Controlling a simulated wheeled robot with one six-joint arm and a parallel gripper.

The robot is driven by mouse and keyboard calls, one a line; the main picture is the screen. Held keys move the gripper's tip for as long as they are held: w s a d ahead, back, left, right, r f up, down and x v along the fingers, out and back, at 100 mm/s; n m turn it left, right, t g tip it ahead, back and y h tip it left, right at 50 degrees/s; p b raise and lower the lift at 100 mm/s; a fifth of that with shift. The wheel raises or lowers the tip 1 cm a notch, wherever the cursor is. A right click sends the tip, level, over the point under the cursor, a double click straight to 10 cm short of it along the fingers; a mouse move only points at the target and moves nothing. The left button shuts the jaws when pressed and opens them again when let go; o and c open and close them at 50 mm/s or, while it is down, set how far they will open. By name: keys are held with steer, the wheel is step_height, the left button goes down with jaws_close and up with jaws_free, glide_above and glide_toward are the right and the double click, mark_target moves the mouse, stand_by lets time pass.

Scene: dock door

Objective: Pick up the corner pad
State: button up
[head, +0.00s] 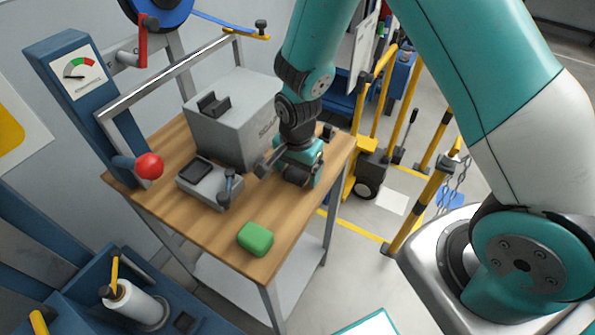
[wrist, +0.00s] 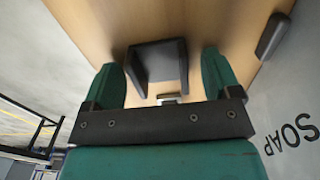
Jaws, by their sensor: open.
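The corner pad (wrist: 160,64) is a black angled piece with two walls, on the wooden tabletop in the wrist view. My gripper (wrist: 170,80) has its teal fingers open, one on each side of the pad, with a visible gap to each. In the head view my gripper (head: 298,172) is low over the right part of the workbench, beside the grey box, and largely hides the pad there.
The grey SOAP box (head: 222,133) stands close beside my gripper; a small dark piece (wrist: 273,35) lies near it. A grey device (head: 208,190) and green block (head: 255,239) are on the bench (head: 205,232). A red-knobbed lever (head: 149,166) is left.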

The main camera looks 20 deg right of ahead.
steer(key=c, duration=1)
steer(key=shift+r, duration=0.1)
